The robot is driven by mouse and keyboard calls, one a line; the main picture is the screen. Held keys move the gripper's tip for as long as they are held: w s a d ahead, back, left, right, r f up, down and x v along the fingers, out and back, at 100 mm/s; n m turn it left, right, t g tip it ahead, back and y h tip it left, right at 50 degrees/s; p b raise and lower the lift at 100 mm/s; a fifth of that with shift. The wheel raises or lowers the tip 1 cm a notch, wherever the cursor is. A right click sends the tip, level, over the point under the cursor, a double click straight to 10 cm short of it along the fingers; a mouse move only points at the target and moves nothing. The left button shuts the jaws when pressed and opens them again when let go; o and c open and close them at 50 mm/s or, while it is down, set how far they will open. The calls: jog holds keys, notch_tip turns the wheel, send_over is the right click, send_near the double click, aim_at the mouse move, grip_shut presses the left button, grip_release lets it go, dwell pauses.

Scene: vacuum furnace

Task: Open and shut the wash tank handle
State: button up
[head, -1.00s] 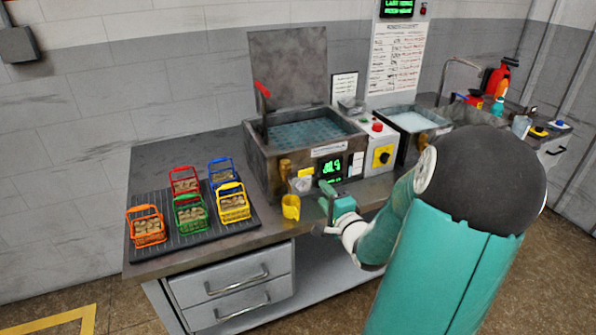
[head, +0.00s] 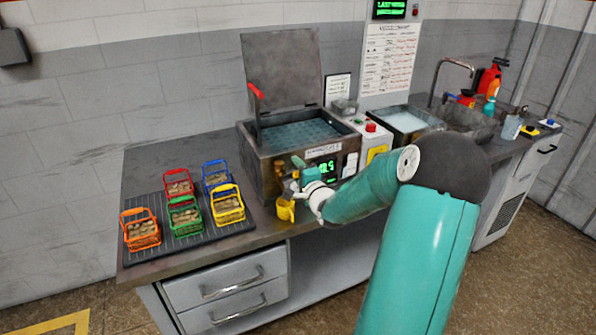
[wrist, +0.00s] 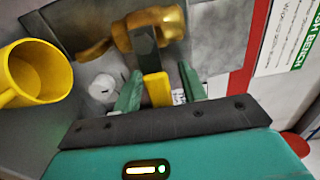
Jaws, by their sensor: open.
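The wash tank (head: 262,160) is a worn metal basin on the bench, with its lid raised. In the wrist view, its brass valve (wrist: 150,28) carries a dark lever handle with a yellow grip (wrist: 157,89). My gripper (wrist: 159,82) is open, with one green finger on each side of the yellow grip and visible gaps. I cannot tell how deep the grip lies between the fingers. In the head view my gripper (head: 296,174) is at the tank front and hides the handle. A yellow mug (head: 285,210) stands below the valve; it also shows in the wrist view (wrist: 38,72).
Several coloured baskets stand on a dark ribbed mat (head: 190,238) at left. A red lever (head: 256,91) rises at the tank's left rim. A control box (head: 374,139) with a red button stands right of the tank. Bare bench lies between the mat and mug.

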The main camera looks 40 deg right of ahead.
grip_shut()
jog(key=shift+r+n, duration=0.15)
jog(key=shift+n, duration=0.15)
jog(key=r+n, duration=0.1)
jog(key=n, duration=0.1)
jog(key=a+r+n, duration=0.1)
jog(key=n, duration=0.1)
jog(key=r+n, duration=0.1)
jog(key=n, duration=0.2)
jog(key=shift+w+a, duration=0.15)
jog(key=shift+w, duration=0.05)
jog(key=n, duration=0.2)
jog(key=a+r+n, duration=0.1)
jog(key=n, duration=0.2)
jog(key=shift+w+a+r+n, duration=0.15)
jog(key=shift+w+a+n, duration=0.15)
jog(key=shift+a, duration=0.1)
jog(key=shift+w+a+r+n, duration=0.1)
jog(key=shift+a+n, duration=0.4)
jog(key=shift+n, duration=0.7)
jog(key=shift+w+a+r+n, duration=0.1)
jog(key=shift+a+n, duration=0.35)
jog(key=shift+n, duration=0.75)
